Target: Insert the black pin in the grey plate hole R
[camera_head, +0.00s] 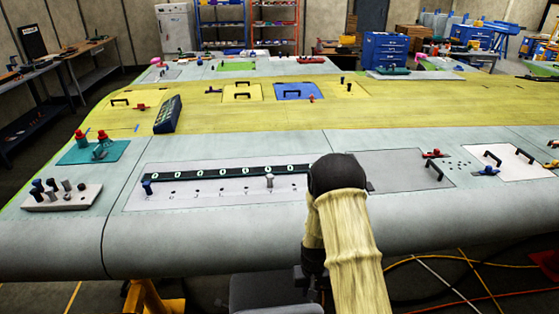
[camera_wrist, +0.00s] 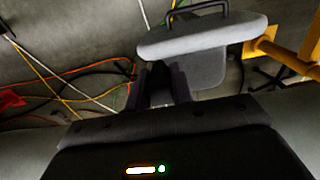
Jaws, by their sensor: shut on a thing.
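The grey plate (camera_head: 225,196) lies on the near part of the wing, with a black strip of several ringed marks along its far edge. A blue-topped pin stands at its left end and a grey pin (camera_head: 269,181) stands right of its middle. Small letters on the plate are too small to read, so I cannot tell which hole is R. In the wrist view my gripper (camera_wrist: 161,86) is shut on a dark, mostly hidden thing, seemingly the black pin (camera_wrist: 160,98).
A pale block (camera_head: 62,197) with several black and grey pins sits at the left. Behind it is a teal plate (camera_head: 90,153) with red-topped parts. A grey panel (camera_head: 400,170) with a handle lies right of my arm. A grey chair (camera_head: 275,291) stands before the wing.

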